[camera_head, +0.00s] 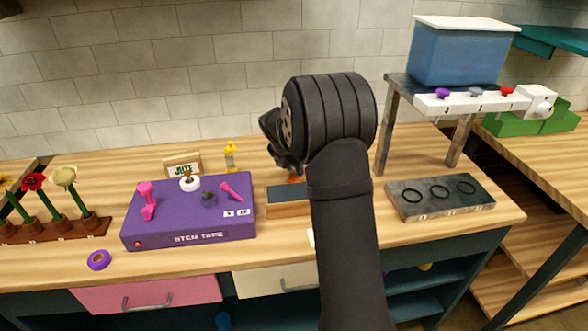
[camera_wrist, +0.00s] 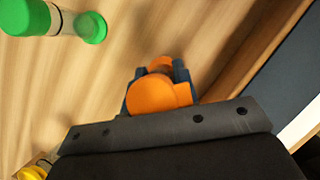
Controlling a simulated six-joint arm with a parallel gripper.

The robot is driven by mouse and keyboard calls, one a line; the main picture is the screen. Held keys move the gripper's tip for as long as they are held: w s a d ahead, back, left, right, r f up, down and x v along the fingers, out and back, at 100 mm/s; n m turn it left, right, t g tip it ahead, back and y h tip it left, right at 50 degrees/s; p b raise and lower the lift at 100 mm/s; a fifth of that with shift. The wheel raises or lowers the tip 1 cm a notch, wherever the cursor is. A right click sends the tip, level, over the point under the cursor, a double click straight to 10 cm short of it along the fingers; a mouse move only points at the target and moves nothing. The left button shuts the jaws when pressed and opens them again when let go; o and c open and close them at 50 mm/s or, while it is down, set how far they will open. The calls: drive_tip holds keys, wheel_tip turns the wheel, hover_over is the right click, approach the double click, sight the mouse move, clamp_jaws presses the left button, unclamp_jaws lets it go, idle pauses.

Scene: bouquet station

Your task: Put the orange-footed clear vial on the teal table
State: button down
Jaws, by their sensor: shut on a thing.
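My gripper (camera_wrist: 160,88) is shut on the orange-footed clear vial (camera_wrist: 160,98). In the wrist view its rounded orange end sits between the dark fingers, and its clear part cannot be made out. In the head view a small orange patch of the vial (camera_head: 295,179) shows below my gripper (camera_head: 284,160), near the wood-sided block; most is hidden by my arm. I cannot tell whether it touches the surface below. A teal tabletop (camera_head: 556,38) shows at the upper right of the head view, far from my gripper; I cannot tell if it is the named table.
A clear vial with green ends (camera_wrist: 62,22) lies near my gripper. A wood-sided block with a dark blue top (camera_head: 290,196) is just below. A purple stem tape box (camera_head: 188,212) stands left, a grey ringed block (camera_head: 445,196) right, beside a raised stand (camera_head: 398,84).

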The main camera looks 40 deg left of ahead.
drive_tip(key=shift+f, duration=0.25)
drive_tip(key=c, duration=1.1)
unclamp_jaws()
drive_tip(key=shift+f, duration=0.15)
drive_tip(key=v, duration=1.2)
